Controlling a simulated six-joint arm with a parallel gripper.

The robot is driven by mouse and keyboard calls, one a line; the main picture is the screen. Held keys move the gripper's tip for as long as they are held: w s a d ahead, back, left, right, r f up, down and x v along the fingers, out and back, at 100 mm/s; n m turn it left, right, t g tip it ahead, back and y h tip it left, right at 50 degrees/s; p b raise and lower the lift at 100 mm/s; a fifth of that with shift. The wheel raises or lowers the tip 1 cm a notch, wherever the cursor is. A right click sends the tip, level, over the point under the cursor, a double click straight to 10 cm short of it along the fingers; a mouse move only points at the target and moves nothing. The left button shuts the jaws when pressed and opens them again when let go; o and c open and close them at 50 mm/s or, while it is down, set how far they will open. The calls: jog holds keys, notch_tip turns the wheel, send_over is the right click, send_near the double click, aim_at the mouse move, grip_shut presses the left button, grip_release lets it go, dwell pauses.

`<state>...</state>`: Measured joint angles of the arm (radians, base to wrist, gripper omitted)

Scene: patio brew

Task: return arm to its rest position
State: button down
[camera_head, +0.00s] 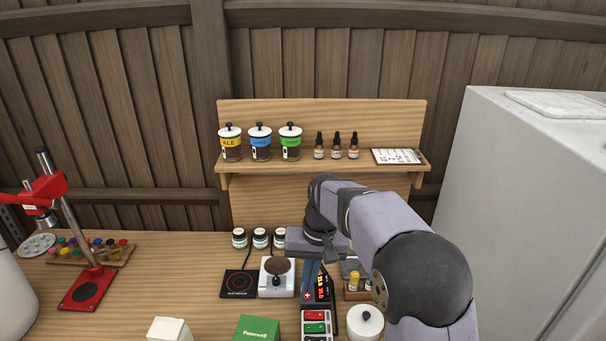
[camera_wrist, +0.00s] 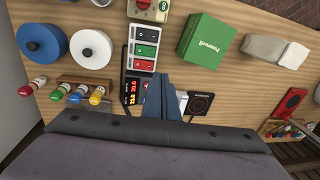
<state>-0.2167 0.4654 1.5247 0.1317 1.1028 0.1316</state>
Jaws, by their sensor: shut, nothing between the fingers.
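My arm reaches in from the right in the head view, bent over the wooden table (camera_head: 185,275). My gripper (camera_head: 309,288) points down above the table, its blue-grey fingers together and empty. They hang in front of the black controller with red digits (camera_head: 322,287) and near the white scale with a dark bowl on it (camera_head: 270,289). In the wrist view the closed fingers (camera_wrist: 164,80) lie beside the controller (camera_wrist: 133,92). I cannot tell how far above the table the tips are.
A shelf (camera_head: 320,167) with jars and dropper bottles stands behind my arm. A hotplate (camera_head: 238,284) is left of the scale; a white cabinet (camera_head: 520,200) stands right.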

jog(key=s+d+f+n+h, duration=0.1)
jog(key=s+d+f, duration=0.3)
jog(key=s+f, duration=0.45)
jog(key=s+d+r, duration=0.1)
jog(key=s+d, duration=0.3)
jog(key=s, duration=0.3)
jog(key=s+d+m, duration=0.1)
jog(key=s+d, duration=0.4)
jog(key=s, duration=0.2)
jog(key=shift+s+r, duration=0.3)
jog(key=shift+r, duration=0.1)
jog(key=shift+a, duration=0.1)
dwell(1.3)
